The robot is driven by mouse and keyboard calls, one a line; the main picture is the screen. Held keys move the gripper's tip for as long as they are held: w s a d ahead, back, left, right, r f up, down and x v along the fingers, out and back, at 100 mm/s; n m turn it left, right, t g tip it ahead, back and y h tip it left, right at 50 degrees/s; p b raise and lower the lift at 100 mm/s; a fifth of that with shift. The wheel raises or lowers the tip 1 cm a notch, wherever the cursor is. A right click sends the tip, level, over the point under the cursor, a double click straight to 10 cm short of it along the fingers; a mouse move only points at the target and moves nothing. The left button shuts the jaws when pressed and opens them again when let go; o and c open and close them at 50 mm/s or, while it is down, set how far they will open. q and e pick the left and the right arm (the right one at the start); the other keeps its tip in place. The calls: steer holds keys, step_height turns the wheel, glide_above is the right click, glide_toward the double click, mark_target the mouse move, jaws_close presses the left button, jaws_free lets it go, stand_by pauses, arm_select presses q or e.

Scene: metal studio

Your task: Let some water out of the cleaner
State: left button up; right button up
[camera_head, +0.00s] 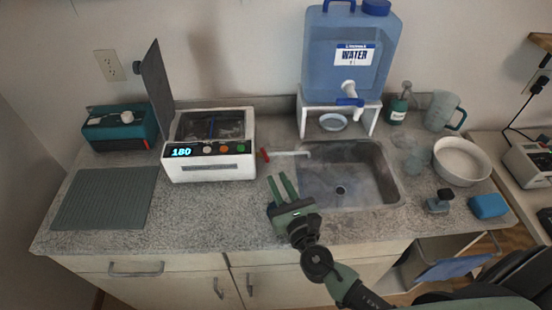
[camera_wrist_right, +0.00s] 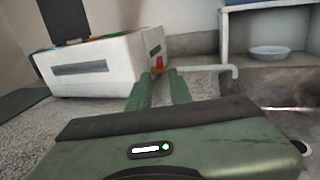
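The cleaner (camera_head: 212,172) is a white box with a lit display reading 180, coloured buttons and its dark lid raised. It stands on the counter left of the sink. A red valve handle (camera_head: 265,154) sits at its right side, with a pale spout (camera_head: 290,153) reaching over the sink's edge. My right gripper (camera_head: 277,177) is open and empty, its fingers pointing toward the valve from the front. In the right wrist view the red handle (camera_wrist_right: 159,64) shows just beyond and between the fingertips (camera_wrist_right: 159,74); contact is not visible. My left gripper is out of view.
The empty metal sink (camera_head: 345,175) is right of the gripper. A blue water container (camera_head: 350,80) stands on a white stand behind it, over a small dish (camera_head: 333,122). A bowl (camera_head: 461,162) and a blue sponge (camera_head: 488,206) sit right. A ribbed mat (camera_head: 104,200) lies left.

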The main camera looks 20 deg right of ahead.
mark_target(268, 161)
steer(key=w+p, duration=0.1)
steer(key=w, duration=0.6)
steer(key=shift+w+a, duration=0.1)
steer(key=shift+w, duration=0.1)
jaws_close()
